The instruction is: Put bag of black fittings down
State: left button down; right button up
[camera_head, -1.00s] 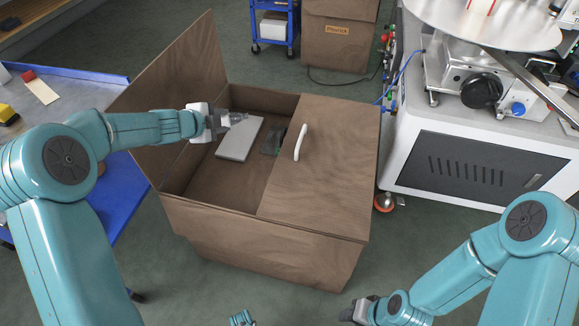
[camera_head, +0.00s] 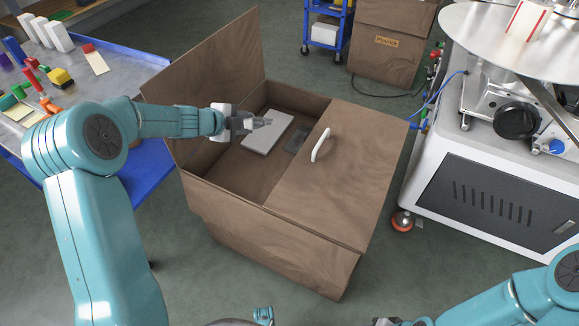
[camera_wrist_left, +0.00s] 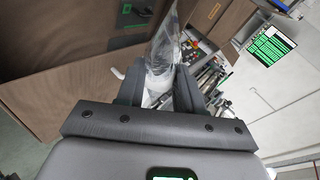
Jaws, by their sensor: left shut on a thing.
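My left gripper (camera_head: 247,124) is shut on a small clear bag (camera_head: 262,122). It holds the bag above the open left half of a brown wooden-looking bin (camera_head: 215,203). The bag also shows between the fingers in the left wrist view (camera_wrist_left: 160,62); its contents are not clear there. A flat pale grey slab (camera_head: 268,133) lies inside the bin, just beyond the bag. A thin dark piece (camera_head: 297,138) lies to its right. My right gripper (camera_head: 384,322) is barely in view at the bottom edge, and its jaws are not clear.
The bin's left lid (camera_head: 205,75) stands open; its right lid (camera_head: 335,185) is closed, with a white handle (camera_head: 320,145). A blue-edged table (camera_head: 110,78) with coloured items is at left. A white machine (camera_head: 490,200) stands at right, a blue cart (camera_head: 327,35) behind.

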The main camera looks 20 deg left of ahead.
pick_arm(q)
jog(key=shift+a+f+b, duration=0.1)
jog(key=shift+f+b, duration=5.9)
jog(key=shift+f, duration=4.25)
jog(key=c, duration=0.7)
grip_release()
jog(key=shift+r, duration=0.25)
jog(key=shift+r+p+v, duration=0.25)
jog(key=shift+p+v, duration=2.05)
jog(key=shift+v, duration=3.9)
jog(key=shift+w+r, duration=0.15)
jog(key=shift+w, duration=0.05)
